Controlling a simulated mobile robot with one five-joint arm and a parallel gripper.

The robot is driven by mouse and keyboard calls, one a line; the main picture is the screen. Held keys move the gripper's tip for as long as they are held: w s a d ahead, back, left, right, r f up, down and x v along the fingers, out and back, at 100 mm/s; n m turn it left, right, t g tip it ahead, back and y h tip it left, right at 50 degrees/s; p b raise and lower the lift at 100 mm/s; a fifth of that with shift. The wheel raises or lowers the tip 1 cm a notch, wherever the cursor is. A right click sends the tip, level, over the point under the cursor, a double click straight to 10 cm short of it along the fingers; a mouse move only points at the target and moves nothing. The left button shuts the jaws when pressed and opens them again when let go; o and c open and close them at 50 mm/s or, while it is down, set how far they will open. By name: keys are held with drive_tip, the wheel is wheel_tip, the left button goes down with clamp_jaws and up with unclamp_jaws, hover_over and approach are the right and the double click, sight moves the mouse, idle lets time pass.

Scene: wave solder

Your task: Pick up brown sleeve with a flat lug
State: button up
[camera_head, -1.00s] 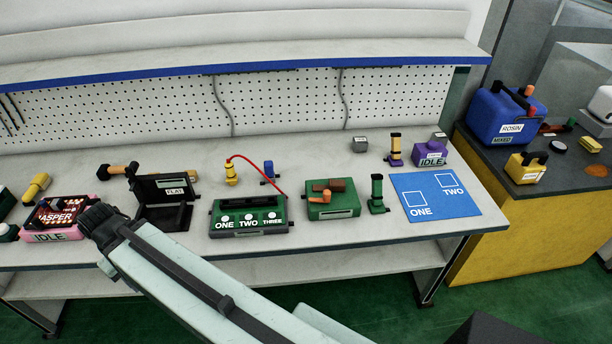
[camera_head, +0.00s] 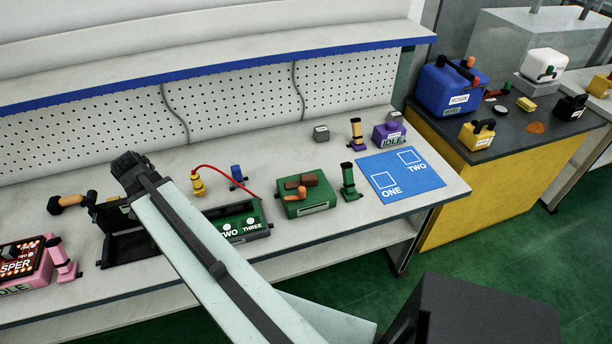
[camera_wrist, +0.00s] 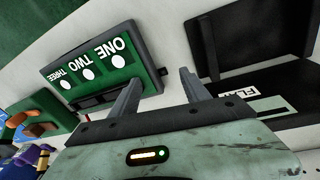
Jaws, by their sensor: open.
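A brown piece (camera_head: 301,181), which looks like the sleeve, lies on top of a green block (camera_head: 320,198) on the bench. An orange piece (camera_head: 294,196) with an upright stub sits beside it; the lug is too small to make out. In the wrist view the brown piece (camera_wrist: 42,130) shows at the lower left on the green block (camera_wrist: 48,103). My gripper (camera_wrist: 160,76) is open and empty, with bare bench and the edge of the ONE TWO THREE box (camera_wrist: 100,70) beyond its fingers. In the head view it is well left of the brown piece.
An open black box (camera_head: 128,247) stands near my gripper. A green post (camera_head: 348,182), a blue mat (camera_head: 425,180) and a purple block (camera_head: 388,136) lie to the right of the green block. A red cable (camera_head: 228,171) arcs above the bench.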

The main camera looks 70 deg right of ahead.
drive_tip(key=s+d+r+m+g+p, duration=0.1)
drive_tip(key=s+d+r+m, duration=0.1)
drive_tip(key=s+d+m, duration=0.5)
drive_tip(key=s+d+r+m+p, duration=0.15)
drive_tip(key=s+d, duration=0.25)
drive_tip(key=d, duration=0.6)
drive_tip(key=m+g+p, duration=0.1)
drive_tip(key=m+g, duration=0.1)
drive_tip(key=m, duration=0.7)
approach(306, 177)
wheel_tip(306, 177, down, 2)
drive_tip(key=shift+s+f+h, duration=0.1)
drive_tip(key=shift+h, duration=0.3)
drive_tip(key=shift+b+x, duration=1.25)
drive_tip(key=b+x, duration=0.5)
drive_tip(key=shift+s+a+f, duration=0.2)
drive_tip(key=shift+s+f, duration=0.05)
drive_tip(key=shift+r, duration=0.2)
clamp_jaws()
